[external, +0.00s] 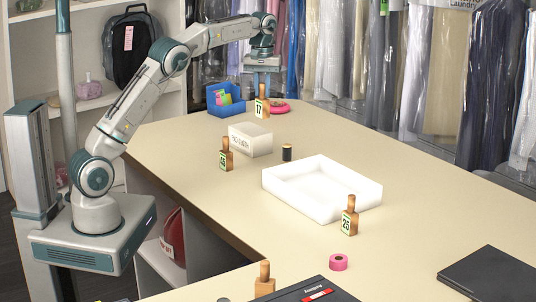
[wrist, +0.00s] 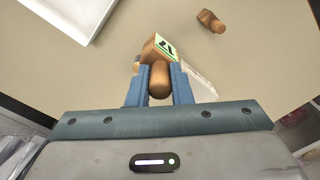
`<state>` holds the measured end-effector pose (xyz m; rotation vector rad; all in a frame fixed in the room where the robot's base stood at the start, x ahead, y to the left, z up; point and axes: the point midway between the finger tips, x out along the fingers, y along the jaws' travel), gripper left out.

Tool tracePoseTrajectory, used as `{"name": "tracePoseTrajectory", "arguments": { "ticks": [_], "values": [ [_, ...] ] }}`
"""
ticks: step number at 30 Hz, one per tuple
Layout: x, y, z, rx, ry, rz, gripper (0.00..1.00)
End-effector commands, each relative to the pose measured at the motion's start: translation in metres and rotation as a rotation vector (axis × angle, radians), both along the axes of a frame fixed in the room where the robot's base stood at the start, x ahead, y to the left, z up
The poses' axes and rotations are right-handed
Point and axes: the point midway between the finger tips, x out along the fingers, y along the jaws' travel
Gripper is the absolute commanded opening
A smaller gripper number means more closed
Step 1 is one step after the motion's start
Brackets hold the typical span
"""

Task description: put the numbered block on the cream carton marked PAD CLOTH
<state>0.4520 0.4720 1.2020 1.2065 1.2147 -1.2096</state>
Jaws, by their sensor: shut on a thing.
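My gripper (external: 262,83) is at the far end of the counter, pointing down. It is shut on the knob of a wooden block numbered 17 (external: 262,107). In the wrist view the knob sits between the fingers of my gripper (wrist: 159,85), with the 17 label on the block (wrist: 160,46) beyond. I cannot tell whether the block touches the counter. The cream carton marked PAD CLOTH (external: 250,140) lies nearer the camera, slightly left of the block, its visible top bare. Part of the carton (wrist: 200,82) shows beside the fingers in the wrist view.
A wooden block labelled 45 (external: 226,155) stands just left of the carton, and a black spool (external: 287,153) stands right of it. A white tray (external: 322,211), a blue bin (external: 212,103) and a pink ring (external: 280,108) are nearby. Block 25 (external: 349,217) is farther off.

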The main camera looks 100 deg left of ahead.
Motion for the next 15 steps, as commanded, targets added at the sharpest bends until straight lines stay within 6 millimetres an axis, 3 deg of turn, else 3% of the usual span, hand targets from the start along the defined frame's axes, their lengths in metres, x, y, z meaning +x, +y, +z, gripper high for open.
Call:
{"name": "tracePoseTrajectory", "arguments": {
  "ticks": [5,15],
  "values": [
    [-0.009,0.021,0.002,-0.003,-0.003,-0.001,0.00],
    [-0.041,0.087,-0.040,-0.004,-0.002,0.001,0.00]
  ]
}}
